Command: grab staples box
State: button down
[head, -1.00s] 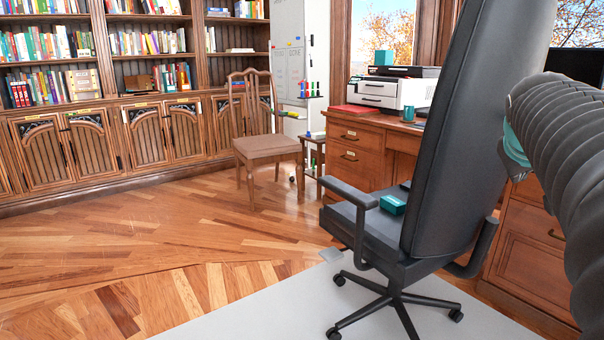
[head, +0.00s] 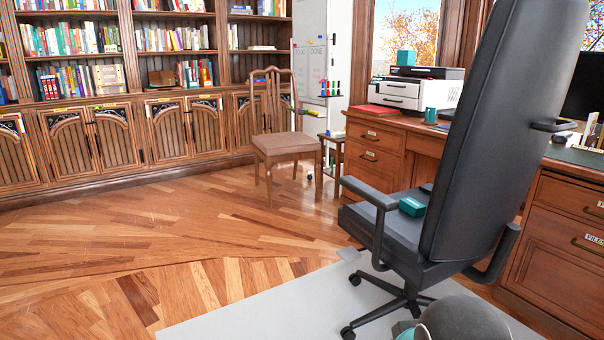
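A small teal box (head: 412,206) lies on the seat of the black office chair (head: 395,222), close to the backrest. A second teal box (head: 406,57) stands on top of the printer (head: 415,92) on the desk. I cannot read a label on either box, so I cannot tell which one holds staples. Part of my arm shows at the bottom edge, in front of the chair's base. My gripper's fingers are not in view.
The wooden desk (head: 375,138) stands behind the office chair, whose armrest (head: 368,192) and tall backrest flank the seat. A wooden chair (head: 285,145) and a whiteboard (head: 315,70) stand further back. The wooden floor (head: 150,240) at left is clear.

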aim_at(417, 209)
jog(key=k, duration=0.6)
jog(key=u, duration=0.7)
jog(key=i, duration=1.5)
jog(key=u, duration=0.35)
jog(key=i, duration=1.6)
jog(key=z, duration=1.25)
jog(key=i, duration=0.8)
jog(key=z, duration=1.15)
jog(key=i, duration=0.3)
jog(key=z, duration=0.3)
